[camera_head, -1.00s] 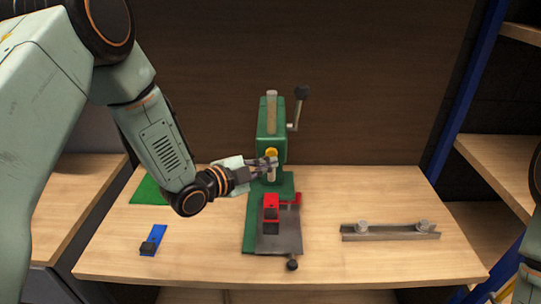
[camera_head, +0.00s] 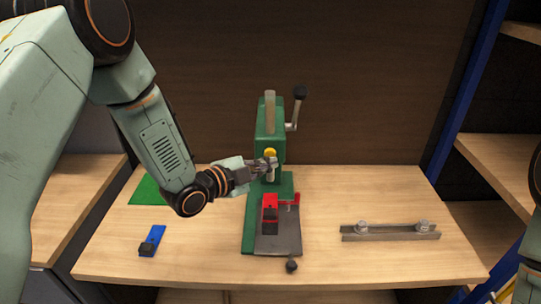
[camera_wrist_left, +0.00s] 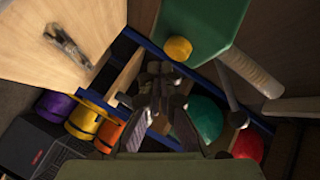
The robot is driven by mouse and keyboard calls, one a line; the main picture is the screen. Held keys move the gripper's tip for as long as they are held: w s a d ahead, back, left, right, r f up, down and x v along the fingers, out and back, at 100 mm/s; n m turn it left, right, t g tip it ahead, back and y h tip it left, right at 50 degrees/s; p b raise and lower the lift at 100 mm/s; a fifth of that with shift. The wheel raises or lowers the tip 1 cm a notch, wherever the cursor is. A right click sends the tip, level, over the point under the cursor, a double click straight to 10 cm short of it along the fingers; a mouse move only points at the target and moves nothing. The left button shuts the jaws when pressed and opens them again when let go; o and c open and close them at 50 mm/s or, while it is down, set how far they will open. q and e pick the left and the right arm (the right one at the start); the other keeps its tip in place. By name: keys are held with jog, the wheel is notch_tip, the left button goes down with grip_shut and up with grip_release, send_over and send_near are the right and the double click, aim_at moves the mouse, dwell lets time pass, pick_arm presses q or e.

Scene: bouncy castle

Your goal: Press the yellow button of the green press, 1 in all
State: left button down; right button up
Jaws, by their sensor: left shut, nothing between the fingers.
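The green press (camera_head: 270,130) stands upright at the back middle of the table. Its yellow button (camera_head: 270,154) is on the front face, partly covered from below by my fingers in the head view. My left gripper (camera_head: 272,164) is shut and empty, at the front of the press just below the button. In the left wrist view the yellow button (camera_wrist_left: 178,48) sits on the green press body (camera_wrist_left: 205,22), a little beyond and to the right of my shut fingertips (camera_wrist_left: 158,72). I cannot tell whether they touch. My right gripper is not in view.
A red clamp (camera_head: 270,205) sits on the press base, with a crank lever (camera_head: 297,110) at its upper right. A blue piece (camera_head: 153,240) and green sheet (camera_head: 148,188) lie left, a metal bar (camera_head: 390,233) right. The table (camera_head: 340,190) is otherwise largely clear.

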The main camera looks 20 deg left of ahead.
pick_arm(q)
jog(key=shift+a+r, duration=0.1)
jog(key=shift+w+a, duration=0.1)
jog(key=shift+w, duration=0.25)
jog(key=shift+s, duration=0.1)
dwell(0.4)
jog(key=shift+w, duration=0.3)
jog(key=shift+a, duration=0.1)
jog(key=shift+w+a, duration=0.1)
jog(key=shift+w, duration=0.3)
dwell(0.7)
jog(key=shift+s, duration=0.15)
jog(key=shift+s+d, duration=0.35)
jog(key=shift+s, duration=0.55)
